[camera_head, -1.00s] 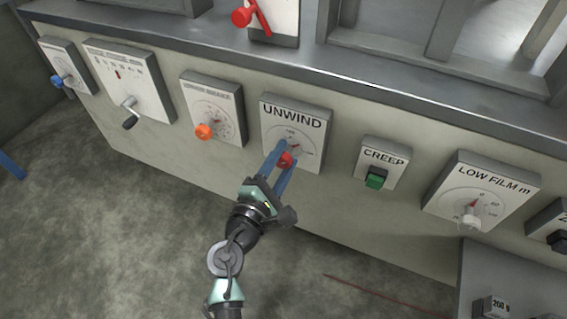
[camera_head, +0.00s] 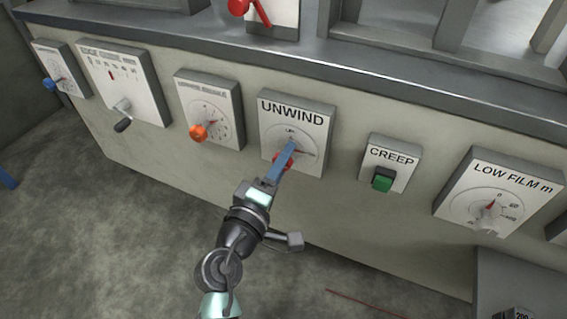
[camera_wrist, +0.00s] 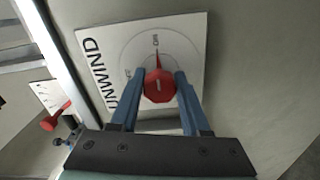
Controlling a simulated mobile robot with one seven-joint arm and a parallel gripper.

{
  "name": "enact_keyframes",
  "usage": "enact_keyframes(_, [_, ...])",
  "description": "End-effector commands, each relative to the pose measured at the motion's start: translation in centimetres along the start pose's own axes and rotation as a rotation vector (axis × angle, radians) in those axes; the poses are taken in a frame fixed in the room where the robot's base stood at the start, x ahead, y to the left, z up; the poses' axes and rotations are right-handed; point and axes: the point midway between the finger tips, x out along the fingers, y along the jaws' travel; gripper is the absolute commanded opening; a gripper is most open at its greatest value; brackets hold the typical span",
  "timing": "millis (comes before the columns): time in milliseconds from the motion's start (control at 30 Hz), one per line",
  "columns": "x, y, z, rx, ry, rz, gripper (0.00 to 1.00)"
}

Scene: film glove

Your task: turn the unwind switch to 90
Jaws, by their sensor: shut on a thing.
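The unwind switch is a red knob (camera_head: 283,161) on a white panel (camera_head: 311,121) marked UNWIND, in the middle of the head view. In the wrist view the red knob (camera_wrist: 159,86) sits between the two blue fingers, on a dial with a red pointer toward a mark at the top of that picture. The UNWIND panel (camera_wrist: 100,62) shows sideways there. My gripper (camera_head: 285,158) is shut on the knob, one finger on each side of it. The fingers hide part of the knob and dial in the head view.
The CREEP box with a green button (camera_head: 382,183) is to the right, and the LOW FILM dial (camera_head: 490,205) is farther right. A box with an orange knob (camera_head: 198,132) is to the left, and a crank box (camera_head: 146,88) is beyond it. The floor below is mostly clear.

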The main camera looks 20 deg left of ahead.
Motion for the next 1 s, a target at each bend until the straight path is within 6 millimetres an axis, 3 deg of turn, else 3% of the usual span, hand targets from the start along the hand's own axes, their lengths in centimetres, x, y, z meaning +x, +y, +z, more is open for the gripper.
enact_keyframes(567, [-0.06, -0.12, 0.0, 0.031, 0.0, -0.003, 0.0])
enact_keyframes(600, [-0.06, -0.12, 0.0, 0.031, 0.0, -0.003, 0.53])
enact_keyframes(700, [-0.05, -0.1, -0.01, 0.03, 0.0, -0.002, 0.71])
enact_keyframes(733, [-0.04, -0.09, -0.01, 0.029, 0.0, -0.002, 0.76])
enact_keyframes(1000, [-0.04, -0.03, 0.0, 0.028, 0.0, -0.001, 0.76])
